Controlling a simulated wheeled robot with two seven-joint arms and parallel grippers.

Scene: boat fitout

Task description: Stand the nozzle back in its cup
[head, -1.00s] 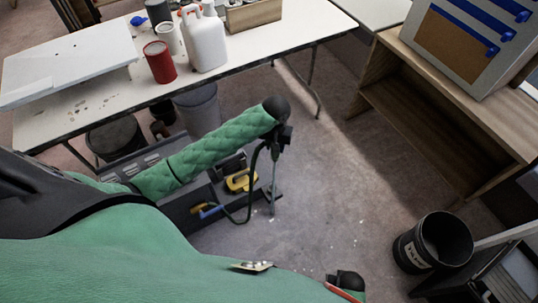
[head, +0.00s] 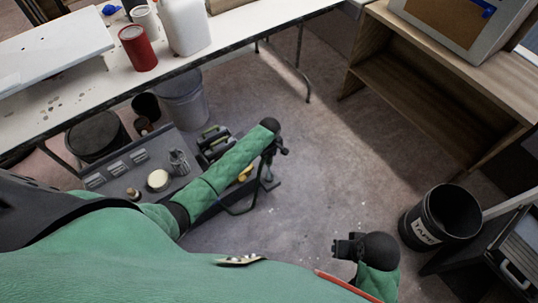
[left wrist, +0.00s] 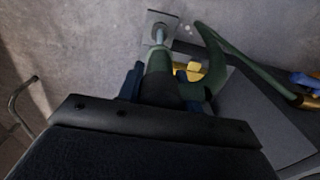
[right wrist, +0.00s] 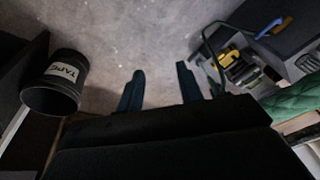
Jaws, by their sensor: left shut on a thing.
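My left gripper (head: 268,172) is shut on the nozzle, mostly hidden by the wrist in the head view. In the left wrist view the nozzle (left wrist: 160,65) is a grey-green cylinder between the blue fingers, with its thin tip pointing away from the gripper. A green hose (left wrist: 214,55) curves beside it. The tip overlaps a small grey square piece (left wrist: 151,19); it may be the cup, but I cannot tell, nor whether they touch. My right gripper (head: 346,247) is open and empty, its fingers apart in the right wrist view (right wrist: 159,88).
A grey tray (head: 125,165) holds several tools and tins. A yellow-handled tool (right wrist: 229,56) is near the hose. A black bucket marked TAPE (head: 421,231) stands at the right. A white table (head: 95,95) and wooden shelf (head: 400,105) stand behind. The middle floor is clear.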

